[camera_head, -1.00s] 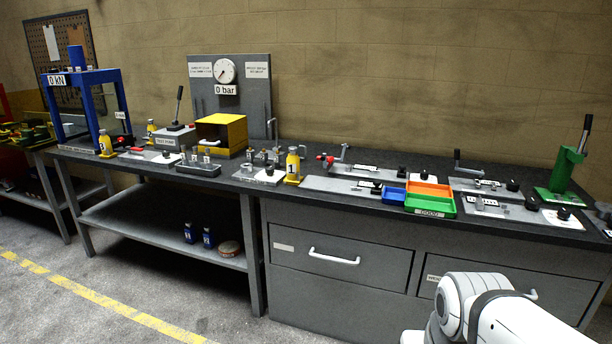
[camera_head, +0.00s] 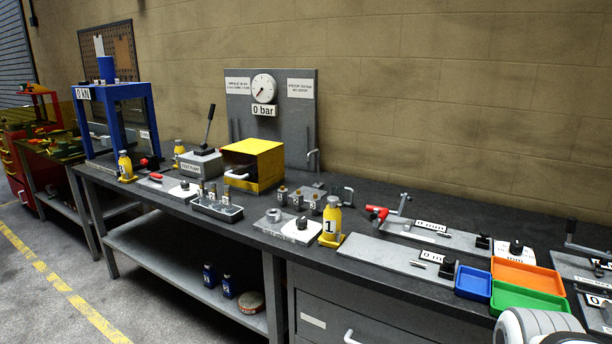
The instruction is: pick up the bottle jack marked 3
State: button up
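Three yellow bottle jacks stand upright on the long dark bench (camera_head: 395,275). The jack with a clear 1 (camera_head: 331,222) is near the middle of the bench. Another jack (camera_head: 125,167) stands at the front left, by the blue press; the digit on its label is too small to read for sure. A third jack (camera_head: 179,153) stands further back, beside the test pump, its label also unreadable. I cannot tell which one is marked 3. My gripper is out of view; only a white link of my arm shows at the bottom right.
The blue press (camera_head: 146,110), test pump (camera_head: 201,163), yellow box (camera_head: 270,161) and gauge panel (camera_head: 298,115) line the bench's left half. A rack of small parts (camera_head: 217,207) sits in front. Coloured trays (camera_head: 526,274) are at the right. Open floor (camera_head: 45,300) lies at the left.

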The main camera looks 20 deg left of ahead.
aim_at(128, 177)
jog(key=u, duration=2.95)
jog(key=i, duration=3.55)
jog(key=z, duration=2.45)
